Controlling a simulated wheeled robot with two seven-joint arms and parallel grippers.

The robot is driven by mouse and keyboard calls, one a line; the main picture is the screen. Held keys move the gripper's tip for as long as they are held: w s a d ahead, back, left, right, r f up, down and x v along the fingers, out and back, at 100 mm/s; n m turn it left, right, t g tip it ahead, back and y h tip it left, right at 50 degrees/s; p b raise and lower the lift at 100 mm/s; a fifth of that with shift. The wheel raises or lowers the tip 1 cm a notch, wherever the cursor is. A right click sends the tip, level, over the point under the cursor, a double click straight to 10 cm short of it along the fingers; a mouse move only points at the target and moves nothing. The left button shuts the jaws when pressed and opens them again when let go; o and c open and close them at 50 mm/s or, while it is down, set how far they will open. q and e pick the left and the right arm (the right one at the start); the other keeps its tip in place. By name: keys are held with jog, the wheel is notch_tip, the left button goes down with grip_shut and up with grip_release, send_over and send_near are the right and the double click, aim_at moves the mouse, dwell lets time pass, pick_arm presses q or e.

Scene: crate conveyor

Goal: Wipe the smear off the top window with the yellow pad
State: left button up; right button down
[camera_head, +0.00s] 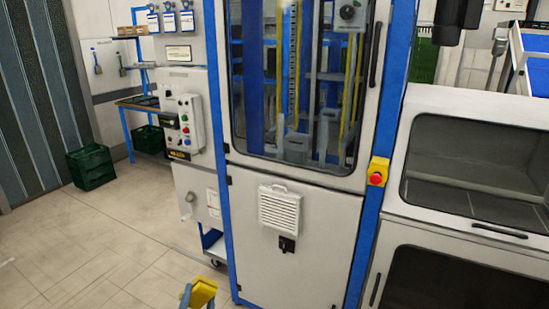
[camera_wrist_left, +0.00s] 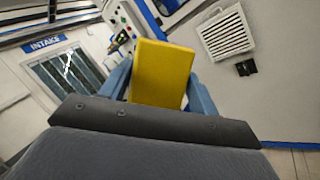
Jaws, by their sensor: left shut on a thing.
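The yellow pad (camera_head: 203,287) is at the bottom edge of the head view. My left gripper (camera_head: 197,296) is shut on it, with a blue finger on each side. In the left wrist view the pad (camera_wrist_left: 162,72) stands out between the fingers, its broad face showing. The top window (camera_head: 300,90) is the tall pane in the upper door of the white and blue cabinet. The pad is well below the window and apart from it. I cannot make out a smear on the glass. My right gripper does not show.
Below the window is a lower door with a white vent (camera_head: 280,210). A red and yellow stop button (camera_head: 377,171) sits on the right blue post. A control panel (camera_head: 184,125) stands left of the cabinet. The floor (camera_head: 90,250) at left is clear near me.

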pick_arm(q)
jog(key=shift+d+r, duration=0.1)
jog(key=shift+r, duration=0.25)
jog(key=shift+a+f, duration=0.25)
jog(key=shift+f, duration=0.45)
